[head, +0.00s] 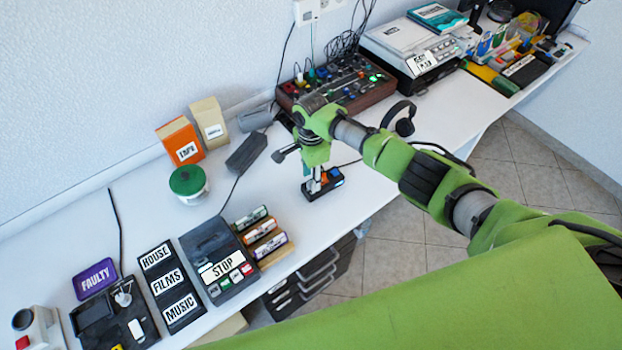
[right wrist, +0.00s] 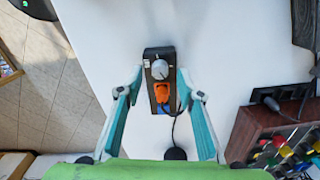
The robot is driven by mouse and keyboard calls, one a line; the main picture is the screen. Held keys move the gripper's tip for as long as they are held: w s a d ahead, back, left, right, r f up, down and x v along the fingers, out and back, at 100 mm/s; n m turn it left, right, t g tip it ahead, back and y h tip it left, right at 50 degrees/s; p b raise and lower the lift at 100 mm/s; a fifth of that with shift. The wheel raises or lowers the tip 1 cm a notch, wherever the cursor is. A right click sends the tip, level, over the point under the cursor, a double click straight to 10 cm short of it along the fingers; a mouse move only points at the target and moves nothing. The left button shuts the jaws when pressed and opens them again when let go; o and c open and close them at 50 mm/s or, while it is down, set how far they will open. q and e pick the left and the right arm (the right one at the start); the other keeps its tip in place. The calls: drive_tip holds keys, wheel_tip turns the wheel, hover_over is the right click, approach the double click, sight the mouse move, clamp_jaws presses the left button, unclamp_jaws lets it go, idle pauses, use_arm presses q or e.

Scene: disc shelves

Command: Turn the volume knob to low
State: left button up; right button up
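A small black box (head: 333,182) stands on the white desk under my right gripper (head: 316,178). In the right wrist view the box (right wrist: 150,56) carries a round silver-grey knob (right wrist: 158,70), which I take for the volume knob. An orange part (right wrist: 162,92) with a dark cable sits on the box below the knob. My right gripper (right wrist: 160,84) is open, its fingers on either side of the box with gaps to it. In the head view the gripper hides much of the knob. The knob's markings are too small to read. My left gripper is not in view.
A mixer with a wooden case (head: 375,92) stands behind my right wrist. Headphones (head: 402,118) lie right of it. The desk around the box is mostly clear.

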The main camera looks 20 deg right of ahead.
drive_tip(key=shift+f, duration=1)
clamp_jaws()
